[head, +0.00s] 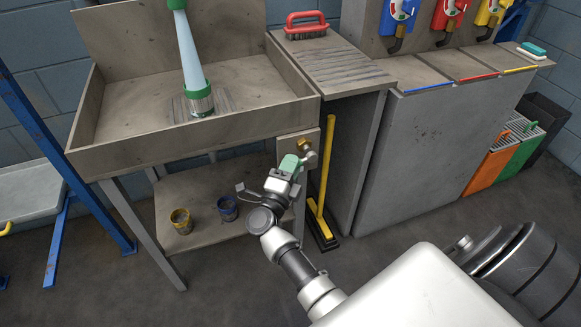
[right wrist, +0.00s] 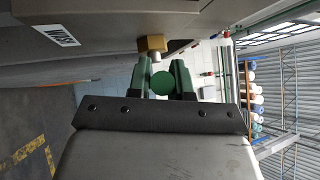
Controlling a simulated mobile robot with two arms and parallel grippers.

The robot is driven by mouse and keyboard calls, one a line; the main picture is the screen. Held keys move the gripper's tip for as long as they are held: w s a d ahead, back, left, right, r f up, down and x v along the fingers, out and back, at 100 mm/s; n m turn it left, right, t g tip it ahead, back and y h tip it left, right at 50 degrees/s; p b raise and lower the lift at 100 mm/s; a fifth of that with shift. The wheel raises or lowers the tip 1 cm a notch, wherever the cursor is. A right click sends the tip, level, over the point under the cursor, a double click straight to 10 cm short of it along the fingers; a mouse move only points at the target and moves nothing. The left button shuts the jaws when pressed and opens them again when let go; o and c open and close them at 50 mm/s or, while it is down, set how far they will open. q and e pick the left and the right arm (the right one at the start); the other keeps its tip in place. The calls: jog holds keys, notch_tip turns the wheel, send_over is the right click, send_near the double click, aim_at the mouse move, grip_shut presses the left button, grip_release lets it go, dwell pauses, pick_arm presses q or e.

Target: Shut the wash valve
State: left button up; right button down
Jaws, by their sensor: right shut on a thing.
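The wash valve shows as a brass fitting (head: 302,145) on a panel at the sink's right front corner, and it also shows in the right wrist view (right wrist: 151,43). My right gripper (head: 290,163) reaches up to it from below. In the right wrist view its green fingers (right wrist: 163,77) are closed around a round green handle end (right wrist: 162,84) just below the brass fitting. The fingers hide most of the handle, so its angle cannot be told. My left gripper is not in view.
The metal sink (head: 190,140) holds a pale blue tapered tube (head: 187,52) with a green-ringed lower end. A yellow-handled broom (head: 325,165) stands close right of my right gripper. Yellow (head: 181,221) and blue (head: 228,208) pots stand on the lower shelf. A red-handled brush (head: 306,27) lies on the counter.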

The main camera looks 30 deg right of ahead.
pick_arm(q)
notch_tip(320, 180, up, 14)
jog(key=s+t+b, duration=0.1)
jog(key=b, duration=0.3)
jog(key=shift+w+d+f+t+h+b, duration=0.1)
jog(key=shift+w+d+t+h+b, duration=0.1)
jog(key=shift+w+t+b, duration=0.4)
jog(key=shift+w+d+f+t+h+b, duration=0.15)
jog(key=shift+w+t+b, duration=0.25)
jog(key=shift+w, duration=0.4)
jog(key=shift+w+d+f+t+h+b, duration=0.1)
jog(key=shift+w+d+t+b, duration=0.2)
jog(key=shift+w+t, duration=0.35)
pick_arm(e)
jog(key=d+f+n+t+y, duration=0.2)
jog(key=n+t+y, duration=0.5)
jog(key=n, duration=0.7)
jog(key=s+d+f+n+t+y, duration=0.1)
jog(key=d+f+n+t+y, duration=0.1)
jog(key=n+t+y, duration=0.6)
jog(key=shift+s+d+f+n+y, duration=0.2)
jog(key=shift+d+n+y, duration=0.55)
jog(key=shift+n, duration=2.45)
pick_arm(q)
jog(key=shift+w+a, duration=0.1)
pick_arm(e)
jog(key=shift+n+y, duration=0.3)
jog(key=shift+y, duration=0.25)
